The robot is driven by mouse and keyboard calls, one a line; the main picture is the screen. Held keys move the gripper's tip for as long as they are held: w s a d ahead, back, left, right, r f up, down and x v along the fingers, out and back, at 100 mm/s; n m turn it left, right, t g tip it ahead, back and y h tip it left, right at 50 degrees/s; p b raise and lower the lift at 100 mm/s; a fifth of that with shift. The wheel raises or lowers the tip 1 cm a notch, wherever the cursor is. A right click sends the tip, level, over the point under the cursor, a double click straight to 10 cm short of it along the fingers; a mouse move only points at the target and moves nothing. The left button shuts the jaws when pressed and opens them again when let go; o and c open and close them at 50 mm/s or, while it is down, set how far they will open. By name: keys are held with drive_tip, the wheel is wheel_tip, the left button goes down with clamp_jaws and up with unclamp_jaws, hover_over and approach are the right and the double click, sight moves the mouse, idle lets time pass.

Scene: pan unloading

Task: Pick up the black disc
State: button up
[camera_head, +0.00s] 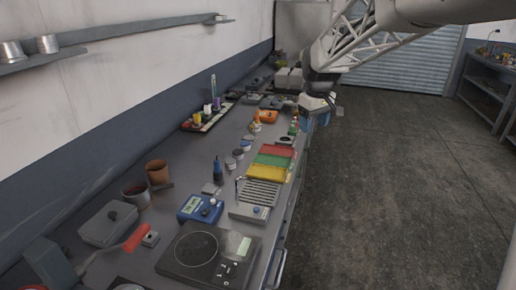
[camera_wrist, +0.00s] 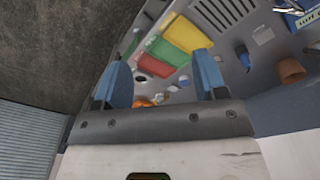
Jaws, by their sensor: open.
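A small dark round piece, which looks like the black disc (camera_head: 286,139), lies on the long grey counter just beyond the red tray, near the counter's right edge. In the wrist view a dark round thing (camera_wrist: 141,77) shows beside the red tray, between my fingers but nearer the left one; its details are too small to tell. My gripper (camera_head: 318,110) has blue fingers and hangs above the counter's right edge, apart from the disc. In the wrist view my gripper (camera_wrist: 163,70) has its fingers wide apart with nothing held between them.
Red (camera_head: 277,151), green (camera_head: 272,161) and yellow (camera_head: 266,172) trays lie beside the disc, with a wire rack (camera_head: 258,193) nearer. An orange object (camera_head: 267,116) and small bottles stand close by. A scale, pots and tools crowd the near counter. The floor at right is clear.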

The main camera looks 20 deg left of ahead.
drive_tip(key=w+a+f+n, duration=0.2)
drive_tip(key=w+a+f, duration=0.25)
drive_tip(key=a, duration=0.25)
drive_tip(key=w+a+f+n, duration=0.1)
drive_tip(key=w+a+f, duration=0.2)
drive_tip(key=w+a, duration=0.4)
drive_tip(key=n+g, duration=0.1)
drive_tip(key=n, duration=0.3)
hover_over(238, 152)
drive_tip(key=f, duration=1)
drive_tip(key=shift+w+d+f, duration=0.15)
drive_tip(key=shift+d+f, duration=0.15)
drive_tip(key=shift+a+f, duration=0.2)
drive_tip(key=shift+a, duration=0.05)
drive_tip(key=shift+f, duration=0.1)
drive_tip(key=shift+f, duration=1.15)
drive_tip(key=shift+f, duration=0.15)
drive_tip(key=shift+a+f, duration=0.1)
drive_tip(key=shift+f, duration=2.4)
